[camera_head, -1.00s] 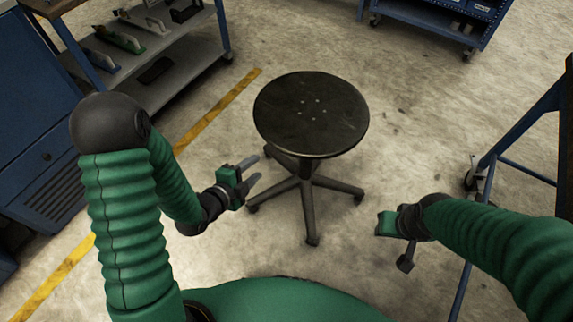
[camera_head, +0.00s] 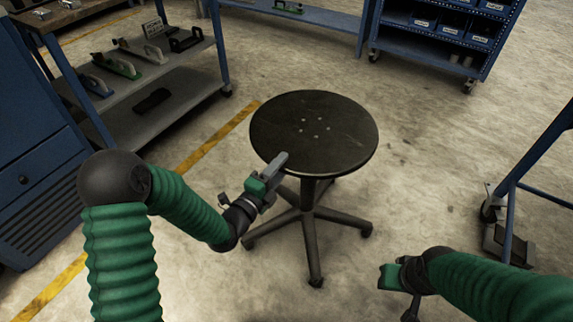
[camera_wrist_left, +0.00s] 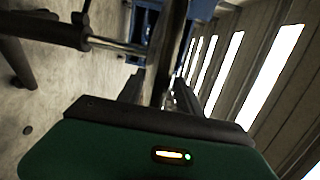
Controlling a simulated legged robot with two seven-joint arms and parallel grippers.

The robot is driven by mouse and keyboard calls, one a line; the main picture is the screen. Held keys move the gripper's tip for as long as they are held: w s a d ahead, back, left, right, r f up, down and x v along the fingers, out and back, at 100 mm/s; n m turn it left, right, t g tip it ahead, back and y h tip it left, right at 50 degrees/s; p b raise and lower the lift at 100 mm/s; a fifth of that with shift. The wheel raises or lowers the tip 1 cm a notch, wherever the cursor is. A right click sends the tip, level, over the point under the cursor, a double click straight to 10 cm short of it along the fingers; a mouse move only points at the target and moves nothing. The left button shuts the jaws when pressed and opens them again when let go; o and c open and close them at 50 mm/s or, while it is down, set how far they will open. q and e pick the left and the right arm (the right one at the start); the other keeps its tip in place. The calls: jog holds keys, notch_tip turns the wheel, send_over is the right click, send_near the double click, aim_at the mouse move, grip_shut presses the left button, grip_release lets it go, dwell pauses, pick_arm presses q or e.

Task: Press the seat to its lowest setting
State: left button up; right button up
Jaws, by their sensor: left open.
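A round black stool seat (camera_head: 315,130) on a central post with a dark five-legged base (camera_head: 310,216) stands mid-floor in the head view. My left gripper (camera_head: 278,166) is open at the seat's near-left edge, its fingers pointing toward the rim. In the left wrist view, the seat (camera_wrist_left: 173,50) shows edge-on, ahead of and in line with the gap between my left fingers (camera_wrist_left: 158,95); I cannot tell whether they touch it. The stool post (camera_wrist_left: 110,45) enters there from the left. My right gripper (camera_head: 392,277) is lower right, apart from the stool; its jaws are unclear.
A grey shelf unit (camera_head: 165,110) with tools stands at the left beside a blue cabinet (camera_head: 40,190). A blue bin rack (camera_head: 440,35) stands at the back right. A blue frame on a caster (camera_head: 493,205) is at the right. Floor around the stool is clear.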

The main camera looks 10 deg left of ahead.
pick_arm(q)
jog(key=x, duration=0.3)
jog(key=shift+w, duration=0.15)
grip_shut()
jog(key=shift+f+b, duration=0.15)
jog(key=shift+b, duration=0.2)
dwell(1.0)
